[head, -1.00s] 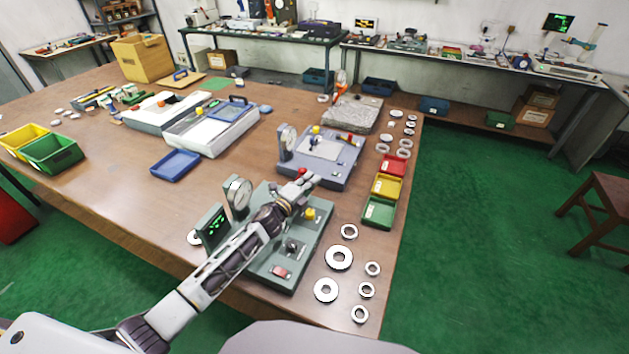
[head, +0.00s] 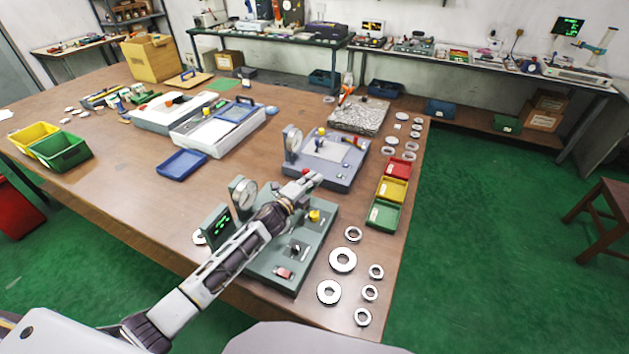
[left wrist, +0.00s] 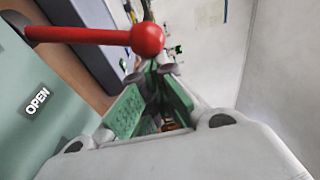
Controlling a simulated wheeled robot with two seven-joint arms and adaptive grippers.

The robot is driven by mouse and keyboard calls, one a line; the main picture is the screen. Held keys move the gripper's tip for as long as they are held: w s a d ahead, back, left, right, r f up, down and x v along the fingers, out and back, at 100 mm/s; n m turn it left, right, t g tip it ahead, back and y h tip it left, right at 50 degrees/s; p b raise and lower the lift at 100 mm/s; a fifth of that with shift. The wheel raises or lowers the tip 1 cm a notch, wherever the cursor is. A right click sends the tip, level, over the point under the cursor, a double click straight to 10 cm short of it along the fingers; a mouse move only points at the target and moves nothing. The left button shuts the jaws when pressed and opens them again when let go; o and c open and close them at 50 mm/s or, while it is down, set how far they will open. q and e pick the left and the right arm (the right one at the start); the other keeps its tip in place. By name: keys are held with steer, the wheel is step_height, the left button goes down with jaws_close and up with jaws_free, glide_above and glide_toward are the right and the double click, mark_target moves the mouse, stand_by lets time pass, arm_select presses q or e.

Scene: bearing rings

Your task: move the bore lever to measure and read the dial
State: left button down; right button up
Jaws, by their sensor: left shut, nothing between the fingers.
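The green bore gauge fixture (head: 285,255) stands near the table's front edge, with a round dial (head: 243,192) and a dark display (head: 221,225) with green marks at its left. The dial reading is too small to tell. My left gripper (head: 316,179) is over the fixture's far end, shut and empty. In the left wrist view, the red lever (left wrist: 85,35) with its ball knob (left wrist: 148,38) lies just beyond the fingertips (left wrist: 155,72); I cannot tell whether they touch. An OPEN label (left wrist: 37,101) is beside the lever. My right gripper is not in view.
A second grey-blue gauge fixture (head: 330,178) stands just behind. Several metal rings (head: 343,260) lie to the right of the green fixture. Red, yellow and green bins (head: 384,214) line the table's right edge. A blue tray (head: 181,165) lies to the left, with bare table around it.

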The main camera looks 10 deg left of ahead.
arm_select(q)
steer(key=a+n, duration=0.1)
steer(key=n, duration=0.1)
steer(key=a+r+n+t, duration=0.1)
steer(key=a+n, duration=0.1)
steer(key=n, duration=0.1)
steer(key=w+a+r+n, duration=0.1)
steer(key=a+n, duration=0.1)
steer(key=n, duration=0.1)
steer(key=shift+a+r+t, duration=0.15)
steer(key=shift+a+t, duration=0.05)
steer(key=shift+t, duration=0.2)
stand_by(0.3)
steer(key=shift+d+r, duration=0.1)
steer(key=shift+d, duration=0.05)
